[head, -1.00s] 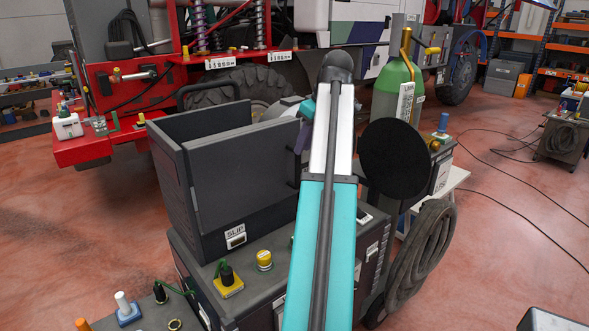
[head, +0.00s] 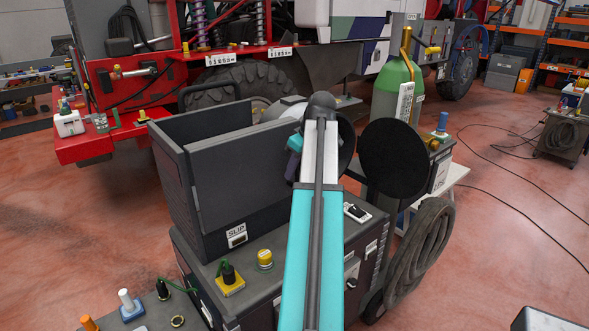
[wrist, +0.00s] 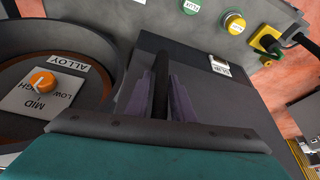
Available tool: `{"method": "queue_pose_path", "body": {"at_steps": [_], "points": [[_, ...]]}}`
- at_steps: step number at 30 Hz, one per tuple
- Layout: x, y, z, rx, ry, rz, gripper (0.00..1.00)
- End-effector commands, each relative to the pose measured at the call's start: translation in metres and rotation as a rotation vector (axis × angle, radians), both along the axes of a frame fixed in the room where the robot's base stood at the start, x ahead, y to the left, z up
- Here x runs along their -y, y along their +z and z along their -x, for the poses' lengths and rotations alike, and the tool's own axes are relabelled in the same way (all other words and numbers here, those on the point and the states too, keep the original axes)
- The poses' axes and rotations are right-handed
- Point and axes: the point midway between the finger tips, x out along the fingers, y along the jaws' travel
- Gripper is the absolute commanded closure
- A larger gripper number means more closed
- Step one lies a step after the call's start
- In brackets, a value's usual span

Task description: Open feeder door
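The feeder is a dark grey open-topped box (head: 175,175) labelled SLIP, standing on the machine cart in the head view. Its flat grey door panel (head: 235,180) faces the arm and looks closed. In the wrist view, a dark upright bar (wrist: 161,85), seemingly the door handle, stands between the purple fingers of my gripper (wrist: 158,95). In the head view my gripper (head: 293,163) is at the door's right edge, partly hidden by my arm, and the handle is mostly hidden. Whether the fingers press on the bar cannot be told.
A round bin labelled ALLOY (wrist: 68,68) with an orange knob (wrist: 42,82) is close on the left in the wrist view. The cart top (head: 270,262) carries a yellow button (head: 264,258) and a plug. A green cylinder (head: 398,90) and coiled hose (head: 420,250) stand right.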

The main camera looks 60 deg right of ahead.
Motion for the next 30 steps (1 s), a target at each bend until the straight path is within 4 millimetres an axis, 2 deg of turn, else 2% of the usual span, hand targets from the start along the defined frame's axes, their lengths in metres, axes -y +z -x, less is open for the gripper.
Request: {"method": "queue_pose_path", "body": {"at_steps": [12,16,17,22,30], "points": [[0.0004,-0.0049,-0.0015,-0.001,0.000,0.000,0.78],[0.0004,-0.0048,-0.0013,-0.001,0.000,0.000,0.99],[0.0004,-0.0048,-0.0013,-0.001,0.000,0.000,1.00],[0.0040,-0.0044,-0.0014,0.000,-0.001,0.000,1.00],[-0.0022,-0.0044,-0.0004,0.000,-0.015,0.001,1.00]]}}
